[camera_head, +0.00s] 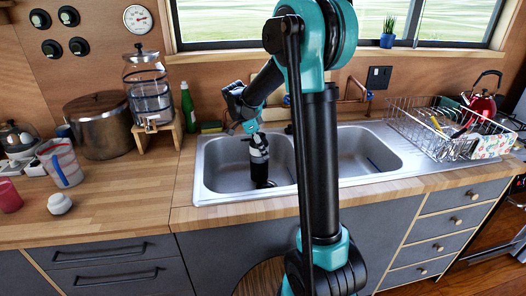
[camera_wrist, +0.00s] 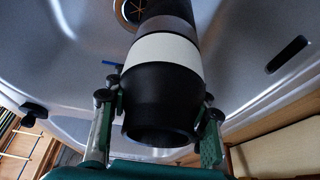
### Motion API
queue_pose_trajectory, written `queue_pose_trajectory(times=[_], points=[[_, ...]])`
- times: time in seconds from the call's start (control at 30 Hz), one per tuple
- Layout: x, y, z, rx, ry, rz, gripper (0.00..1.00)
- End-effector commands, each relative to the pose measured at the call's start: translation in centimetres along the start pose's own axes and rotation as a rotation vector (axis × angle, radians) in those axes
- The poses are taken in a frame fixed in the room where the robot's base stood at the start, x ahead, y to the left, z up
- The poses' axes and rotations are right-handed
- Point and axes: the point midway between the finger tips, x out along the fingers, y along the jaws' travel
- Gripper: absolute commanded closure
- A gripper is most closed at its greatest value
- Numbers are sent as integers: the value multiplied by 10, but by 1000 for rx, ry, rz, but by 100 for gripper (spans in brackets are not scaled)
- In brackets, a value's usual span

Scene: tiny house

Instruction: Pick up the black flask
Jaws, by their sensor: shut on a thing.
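The black flask (camera_head: 259,168) is upright over the left basin of the steel sink (camera_head: 205,180) in the head view. In the wrist view the flask (camera_wrist: 163,95) shows its dark end close to the camera, with a white band and a grey band farther along. My gripper (camera_head: 256,136) is at the flask's upper end in the head view. In the wrist view my gripper (camera_wrist: 160,122) has one finger on each side of the flask, shut on it. Whether the flask's far end touches the basin floor cannot be told.
A wire dish rack (camera_head: 432,130) and red kettle (camera_head: 482,106) stand right of the sink. A green bottle (camera_head: 188,108), water dispenser (camera_head: 148,85) and large pot (camera_head: 100,128) stand to its left.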

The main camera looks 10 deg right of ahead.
Motion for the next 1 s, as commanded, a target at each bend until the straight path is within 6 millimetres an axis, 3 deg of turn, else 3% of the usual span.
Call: queue_pose_trajectory(times=[0.7, 0.9, 1.0], points=[[-25, -1, 62, -3, 0, -1, 100], [-30, 0, 74, -3, 0, 0, 100], [-37, 0, 70, -1, 0, 0, 100]])
